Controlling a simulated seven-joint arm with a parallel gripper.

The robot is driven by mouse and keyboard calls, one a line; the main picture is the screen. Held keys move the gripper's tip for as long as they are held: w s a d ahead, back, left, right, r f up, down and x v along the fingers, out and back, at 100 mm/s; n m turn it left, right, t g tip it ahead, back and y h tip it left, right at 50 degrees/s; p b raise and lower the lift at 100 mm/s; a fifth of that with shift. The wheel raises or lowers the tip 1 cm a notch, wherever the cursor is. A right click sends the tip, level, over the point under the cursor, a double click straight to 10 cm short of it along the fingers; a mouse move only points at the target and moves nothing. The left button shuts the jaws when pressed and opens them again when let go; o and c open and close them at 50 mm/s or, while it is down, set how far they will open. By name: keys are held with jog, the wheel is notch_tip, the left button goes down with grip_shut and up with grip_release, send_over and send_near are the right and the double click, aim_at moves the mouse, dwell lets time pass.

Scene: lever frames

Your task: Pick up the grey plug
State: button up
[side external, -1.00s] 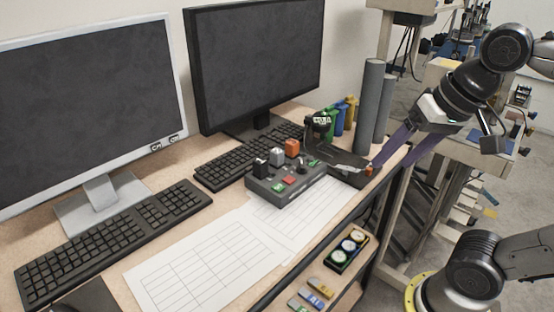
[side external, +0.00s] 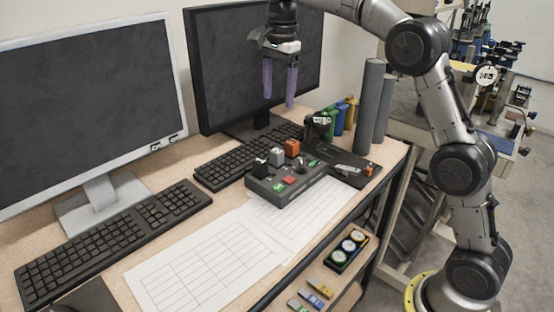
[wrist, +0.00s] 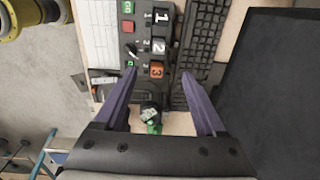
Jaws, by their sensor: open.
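The grey plug (side external: 277,156) stands on the dark control box (side external: 268,196), between a black plug (side external: 261,168) and an orange plug (side external: 292,147). In the wrist view the grey plug (wrist: 158,46) bears a 2, with the black plug 1 above and the orange plug 3 below. My gripper (side external: 278,101) points down with its purple fingers apart and empty, well above the box. In the wrist view my gripper's fingertips (wrist: 158,73) frame the orange plug, with the grey plug just beyond them.
Two monitors (side external: 252,55) stand behind keyboards (side external: 222,170). Paper sheets (side external: 205,260) lie in front of the box. Grey cylinders (side external: 371,105), coloured items (side external: 345,114) and a black stand (side external: 318,127) are at the right. Gauges (side external: 347,250) sit on a lower shelf.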

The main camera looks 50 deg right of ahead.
send_over(277, 150)
jog(key=shift+g, duration=0.3)
notch_tip(277, 150, down, 11)
jog(key=shift+f, duration=3.05)
grip_shut()
